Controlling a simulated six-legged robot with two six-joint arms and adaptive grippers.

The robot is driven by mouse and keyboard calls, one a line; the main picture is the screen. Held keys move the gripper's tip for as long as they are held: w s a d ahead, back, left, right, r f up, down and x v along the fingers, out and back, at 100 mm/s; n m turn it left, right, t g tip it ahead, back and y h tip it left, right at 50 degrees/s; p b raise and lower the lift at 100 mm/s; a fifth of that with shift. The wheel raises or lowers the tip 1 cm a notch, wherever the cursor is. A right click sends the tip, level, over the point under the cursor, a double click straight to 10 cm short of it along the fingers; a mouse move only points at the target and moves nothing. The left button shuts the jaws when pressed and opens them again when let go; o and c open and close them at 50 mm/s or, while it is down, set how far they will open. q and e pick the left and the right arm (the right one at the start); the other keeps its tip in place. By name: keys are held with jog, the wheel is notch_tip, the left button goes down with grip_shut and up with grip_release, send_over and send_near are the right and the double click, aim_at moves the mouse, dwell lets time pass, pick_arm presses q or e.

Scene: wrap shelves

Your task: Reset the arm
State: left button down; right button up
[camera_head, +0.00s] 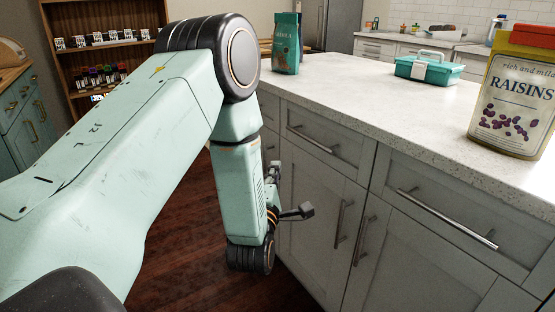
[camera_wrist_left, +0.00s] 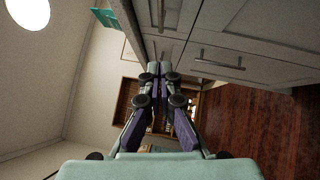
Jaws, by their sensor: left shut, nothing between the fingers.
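My left arm comes in from the left in the head view, bends at a dark elbow joint and hangs down in front of the grey cabinets (camera_head: 325,215). The hand is mostly hidden behind the wrist there. In the left wrist view my left gripper (camera_wrist_left: 159,68) is shut and empty, its two fingertips together. The cabinet fronts also show in the wrist view (camera_wrist_left: 262,30), turned on their side, close beside the fingertips. My right gripper is in neither view.
The white countertop (camera_head: 365,97) carries a teal pouch (camera_head: 286,44), a teal box with a handle (camera_head: 428,68) and a raisins bag (camera_head: 513,100). A wooden shelf (camera_head: 108,54) with small jars stands at the back left. The dark wood floor (camera_head: 190,265) is clear.

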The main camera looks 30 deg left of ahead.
pick_arm(q)
jog(key=s+d+f+m+g+h+p, duration=0.1)
jog(key=s+d+f+m+g+h, duration=0.3)
jog(key=f+m, duration=0.45)
jog(key=s+d+f+m+g+h+p, duration=0.1)
jog(key=s+d+f+m+g+h, duration=0.15)
jog(key=s+f+m+g, duration=0.5)
jog(key=s+d+f+m+g+p, duration=0.1)
jog(key=s+d+m+g+p, duration=0.1)
jog(key=s, duration=0.6)
jog(key=s+d+f+m+g+p, duration=0.2)
jog(key=s+m, duration=0.1)
jog(key=s, duration=0.5)
jog(key=s+d+f+m+g+h+p, duration=0.1)
jog(key=s+m+g+p, duration=0.1)
jog(key=s, duration=0.6)
jog(key=shift+s+d+f+m, duration=0.2)
jog(key=shift+d+f+m, duration=0.2)
jog(key=shift+m, duration=0.1)
jog(key=shift+g, duration=0.25)
